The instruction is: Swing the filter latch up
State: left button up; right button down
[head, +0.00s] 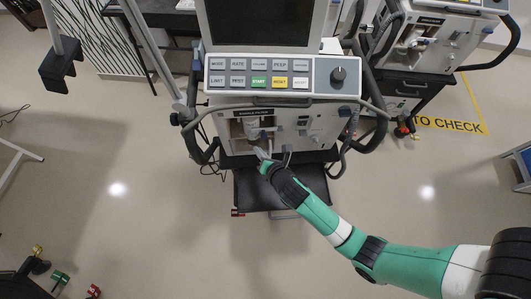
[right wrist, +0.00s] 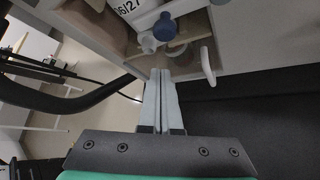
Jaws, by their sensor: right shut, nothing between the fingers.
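The ventilator (head: 272,100) stands in the middle of the head view, with an open filter recess (head: 238,128) low in its front. In the right wrist view the recess holds a white fitting with a blue knob (right wrist: 165,27). A white lever (right wrist: 208,66), which looks like the filter latch, hangs down at the recess's lower edge. My right gripper (head: 261,153) is shut and empty, just below the recess. In the right wrist view its fingertips (right wrist: 161,72) are left of the lever, apart from it in the picture; I cannot tell the depth gap. My left gripper is not in view.
A button panel (head: 270,78) with a dark knob sits above the recess. Dark hoses (head: 366,135) curve beside the ventilator. A dark base shelf (head: 245,190) lies below. A second ventilator (head: 425,40) stands at the back right. The floor at left is mostly clear.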

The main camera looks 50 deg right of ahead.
jog(key=shift+w+d+r+p, duration=0.25)
jog(key=shift+d+r+p, duration=0.15)
jog(key=shift+d, duration=0.25)
jog(key=shift+w+d+r+p, duration=0.3)
jog(key=shift+d+r, duration=0.15)
jog(key=shift+d, duration=0.15)
